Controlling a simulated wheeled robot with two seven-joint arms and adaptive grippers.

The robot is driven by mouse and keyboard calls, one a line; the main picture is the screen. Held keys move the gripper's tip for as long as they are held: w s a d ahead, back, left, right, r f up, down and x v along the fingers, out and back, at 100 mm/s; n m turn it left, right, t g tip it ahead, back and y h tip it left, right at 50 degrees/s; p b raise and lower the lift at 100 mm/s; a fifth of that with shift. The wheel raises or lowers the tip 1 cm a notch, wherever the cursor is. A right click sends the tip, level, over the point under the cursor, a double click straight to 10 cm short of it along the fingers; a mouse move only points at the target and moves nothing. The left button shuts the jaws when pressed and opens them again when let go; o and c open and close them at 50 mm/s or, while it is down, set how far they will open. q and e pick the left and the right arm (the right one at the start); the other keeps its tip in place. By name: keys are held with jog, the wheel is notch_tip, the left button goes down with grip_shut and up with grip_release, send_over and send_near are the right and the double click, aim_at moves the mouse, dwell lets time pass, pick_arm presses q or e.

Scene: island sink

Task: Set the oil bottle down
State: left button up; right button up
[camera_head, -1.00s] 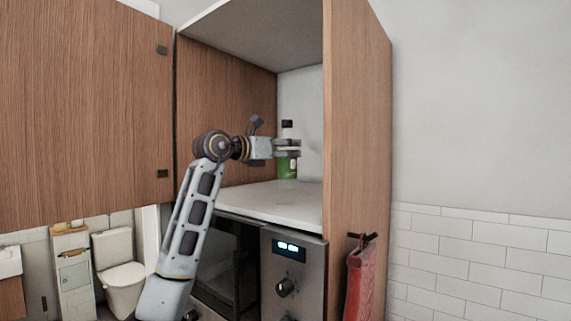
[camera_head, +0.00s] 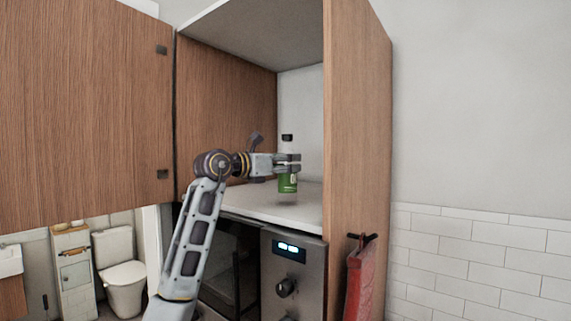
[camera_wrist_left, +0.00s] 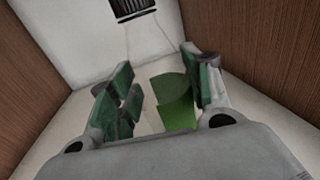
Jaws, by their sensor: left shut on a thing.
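The oil bottle (camera_head: 288,183) is upright, with a black cap, a clear neck and a green label. My left gripper (camera_head: 289,162) is shut on it above the label, inside the open cabinet. The bottle is over the white cabinet shelf (camera_head: 243,201), its base very near the surface; I cannot tell whether it touches. In the left wrist view, the green label (camera_wrist_left: 175,101) shows between the fingers of the left gripper (camera_wrist_left: 155,88), and the black cap (camera_wrist_left: 134,9) is at the top. My right gripper is not in view.
The cabinet's right side panel (camera_head: 357,130) stands close to the right of the bottle. The wooden door (camera_head: 85,100) is swung open at left. An oven (camera_head: 283,270) is below the shelf, and a red towel (camera_head: 361,280) hangs at right. The visible shelf around the bottle is clear.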

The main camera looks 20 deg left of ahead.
pick_arm(q)
jog(key=shift+s+f, duration=0.1)
jog(key=shift+f, duration=0.05)
dwell(0.3)
jog(key=o, duration=1.4)
jog(key=shift+f, duration=0.1)
jog(key=shift+c, duration=0.2)
jog(key=shift+r, duration=0.2)
jog(key=shift+s+a+f+b, duration=0.1)
jog(key=shift+s+a+b, duration=0.25)
jog(key=shift+s, duration=0.1)
jog(key=b+v, duration=0.4)
jog(key=v, duration=0.7)
